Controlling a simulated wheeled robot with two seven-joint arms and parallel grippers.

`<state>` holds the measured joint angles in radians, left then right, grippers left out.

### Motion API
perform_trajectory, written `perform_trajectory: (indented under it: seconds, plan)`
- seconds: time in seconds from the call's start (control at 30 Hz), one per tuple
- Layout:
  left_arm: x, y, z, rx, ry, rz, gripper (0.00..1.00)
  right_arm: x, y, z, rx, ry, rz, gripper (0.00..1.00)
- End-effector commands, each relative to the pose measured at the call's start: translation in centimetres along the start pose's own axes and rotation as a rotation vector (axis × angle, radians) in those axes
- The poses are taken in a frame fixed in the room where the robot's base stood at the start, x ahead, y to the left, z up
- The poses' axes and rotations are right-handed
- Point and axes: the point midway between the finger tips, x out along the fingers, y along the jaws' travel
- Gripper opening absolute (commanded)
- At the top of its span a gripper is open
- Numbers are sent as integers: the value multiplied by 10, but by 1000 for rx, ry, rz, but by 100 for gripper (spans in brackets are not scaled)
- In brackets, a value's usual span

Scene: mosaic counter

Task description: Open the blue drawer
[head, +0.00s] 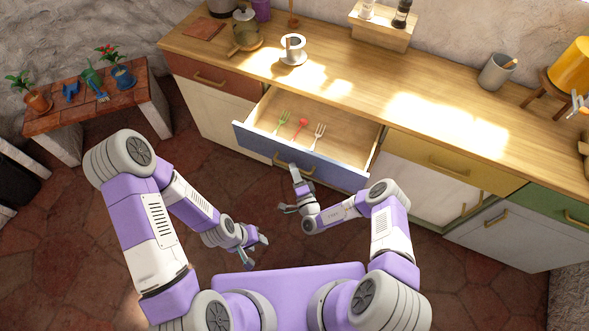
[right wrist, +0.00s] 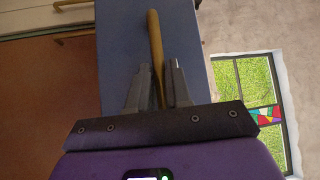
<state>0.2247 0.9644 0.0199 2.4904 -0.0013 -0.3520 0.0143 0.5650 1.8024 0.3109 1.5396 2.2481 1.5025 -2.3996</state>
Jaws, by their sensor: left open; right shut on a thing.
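The blue drawer (head: 298,158) is pulled out from the wooden counter, and its inside shows in the head view. A green fork, a red spoon and a pale fork lie in it. Its brass handle (head: 280,162) is on the front. My right gripper (head: 297,177) is at the right part of this handle. In the right wrist view its fingers (right wrist: 158,85) are shut on the handle bar (right wrist: 155,40), with the blue drawer front (right wrist: 190,40) behind. My left gripper (head: 257,252) is open and empty, low over the floor, well away from the drawer.
A red-brown drawer (head: 212,78) is left of the blue one, a yellow drawer (head: 440,160) right, a green drawer (head: 555,208) farther right; these look closed. A low plant bench (head: 95,108) stands left.

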Motion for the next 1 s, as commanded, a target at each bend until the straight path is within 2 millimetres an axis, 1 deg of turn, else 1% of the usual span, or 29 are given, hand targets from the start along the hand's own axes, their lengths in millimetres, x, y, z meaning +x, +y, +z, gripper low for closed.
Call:
perform_trajectory:
  seconds: [0.13, 0.17, 0.2, 0.27, 0.3, 0.53, 0.63, 0.77, 0.9, 1.0]
  plan:
    - [0, 0, 0, 0, 0, 0, 43, 0, 0, -1, 0, 3, 0, 0]
    - [0, 0, 0, 0, 0, 0, 43, 0, 0, -1, 0, 3, 0, 23]
    - [0, 0, 0, 0, 0, 0, 43, 0, 0, -1, 0, 2, 0, 29]
    - [0, 0, 0, 0, 0, 0, 43, 0, 0, -1, 0, 2, 0, 38]
    - [0, 0, 0, 0, 0, 0, 43, 0, 0, -1, 0, 2, 0, 40]
    - [0, 0, 0, 0, 0, 0, 43, 0, 0, 0, 1, 0, 0, 40]
    - [-1, 0, 0, 0, 0, 0, 43, -5, 0, 0, 1, 1, 2, 40]
    - [-4, 2, 0, 0, 0, 0, 43, -23, 0, 0, 3, 0, 3, 40]
    - [-7, 3, 0, 0, 0, 0, 43, -48, 0, 0, 3, 1, 4, 40]
    - [-8, 3, 0, 0, 0, 0, 43, -62, 0, 0, 2, 1, 2, 40]
